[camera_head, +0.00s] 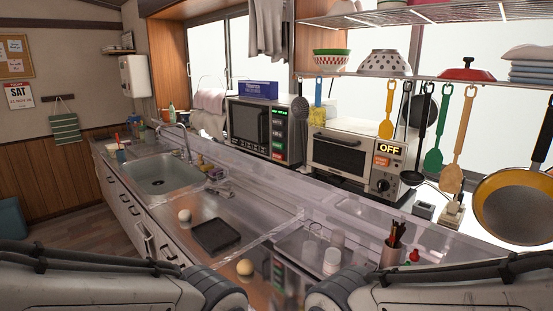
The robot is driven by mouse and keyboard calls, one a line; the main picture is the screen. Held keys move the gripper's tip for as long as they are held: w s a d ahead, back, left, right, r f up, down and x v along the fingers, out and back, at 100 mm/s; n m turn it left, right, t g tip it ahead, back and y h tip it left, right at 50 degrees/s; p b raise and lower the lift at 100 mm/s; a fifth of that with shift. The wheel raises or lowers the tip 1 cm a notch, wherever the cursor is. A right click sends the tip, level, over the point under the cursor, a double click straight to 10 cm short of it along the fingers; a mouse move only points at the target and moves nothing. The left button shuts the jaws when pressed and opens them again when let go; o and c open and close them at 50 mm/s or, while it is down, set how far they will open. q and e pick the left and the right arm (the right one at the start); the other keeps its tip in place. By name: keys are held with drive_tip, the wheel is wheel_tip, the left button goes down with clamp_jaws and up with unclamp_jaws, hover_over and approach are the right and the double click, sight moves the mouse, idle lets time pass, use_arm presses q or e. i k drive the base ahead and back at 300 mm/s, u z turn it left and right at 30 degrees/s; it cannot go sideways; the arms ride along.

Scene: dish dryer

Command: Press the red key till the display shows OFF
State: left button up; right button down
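A silver dish dryer (337,155) stands on the ledge behind the counter, right of centre, with its door shut. The display (389,149) at its upper right is lit and reads OFF in yellow on black. A small orange-red key (381,161) sits just below the display; its lettering is too small to read. A round dark knob (383,185) is lower on the same panel. Nothing touches the key. Only links of my two arms show along the bottom edge, well away from the dryer; neither gripper is in view.
A black-fronted microwave (248,128) stands left of the dryer. Ladles and spatulas, such as a yellow one (387,115), hang close before and beside the dryer. A yellow pan (516,207) hangs at right. The sink (165,177) and counter lie left.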

sight(278, 156)
drive_tip(key=u, duration=0.55)
drive_tip(key=k, duration=1.35)
drive_tip(key=u, duration=0.95)
drive_tip(key=i, duration=2.4)
drive_tip(key=z, duration=0.4)
drive_tip(key=i, duration=0.95)
drive_tip(key=z, duration=1.55)
drive_tip(key=i, duration=0.8)
drive_tip(key=z, duration=0.65)
